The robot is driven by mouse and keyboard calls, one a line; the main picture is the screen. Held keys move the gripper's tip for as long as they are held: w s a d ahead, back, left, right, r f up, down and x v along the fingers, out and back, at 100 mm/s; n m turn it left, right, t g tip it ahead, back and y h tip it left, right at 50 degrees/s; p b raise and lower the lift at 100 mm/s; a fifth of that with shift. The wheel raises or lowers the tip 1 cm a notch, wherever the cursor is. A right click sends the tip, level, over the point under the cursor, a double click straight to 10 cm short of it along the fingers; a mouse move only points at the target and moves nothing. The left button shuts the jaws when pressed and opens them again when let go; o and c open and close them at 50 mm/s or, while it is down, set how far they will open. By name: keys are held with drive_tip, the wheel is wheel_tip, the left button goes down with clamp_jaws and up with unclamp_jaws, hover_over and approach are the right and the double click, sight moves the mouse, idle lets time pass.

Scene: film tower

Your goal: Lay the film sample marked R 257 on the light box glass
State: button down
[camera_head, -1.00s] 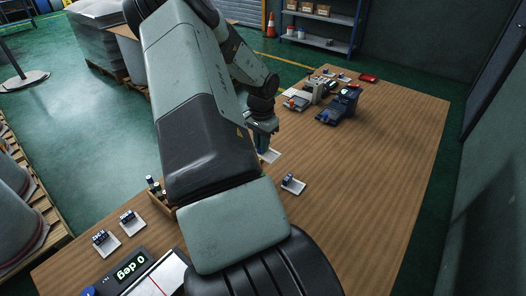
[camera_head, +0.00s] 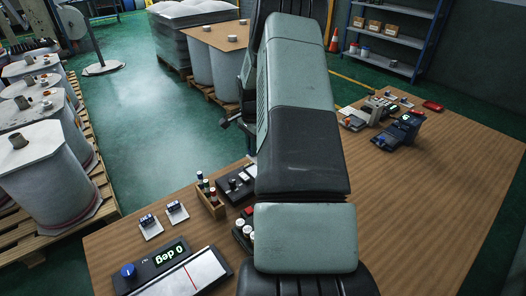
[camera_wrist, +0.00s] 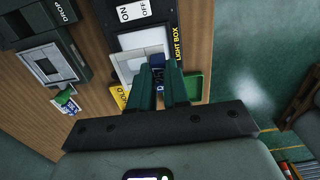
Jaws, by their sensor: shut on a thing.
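In the wrist view my gripper (camera_wrist: 161,70) is shut on the dark blue handle (camera_wrist: 157,60) of a film sample. The sample's pale square (camera_wrist: 150,53) shows just beyond the fingertips, over or at the light box (camera_wrist: 172,17). The pale light box glass (camera_wrist: 130,41) lies in a dark frame marked LIGHT BOX, with an ON/OFF label above. I cannot tell whether the sample touches the glass. No R 257 mark is readable. In the head view my arm hides the gripper and the held sample.
In the wrist view a yellow HOLD card (camera_wrist: 121,97) and a green card (camera_wrist: 193,85) flank the box; a dark device (camera_wrist: 44,65) stands left. In the head view two samples (camera_head: 150,226) (camera_head: 176,211) lie near a 0 deg gauge (camera_head: 170,262).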

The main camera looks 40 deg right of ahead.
drive_tip(key=shift+f, duration=2.65)
drive_tip(key=shift+f, duration=0.3)
drive_tip(key=shift+c, duration=2.4)
unclamp_jaws()
drive_tip(key=shift+r, duration=3.5)
drive_tip(key=shift+r, duration=0.1)
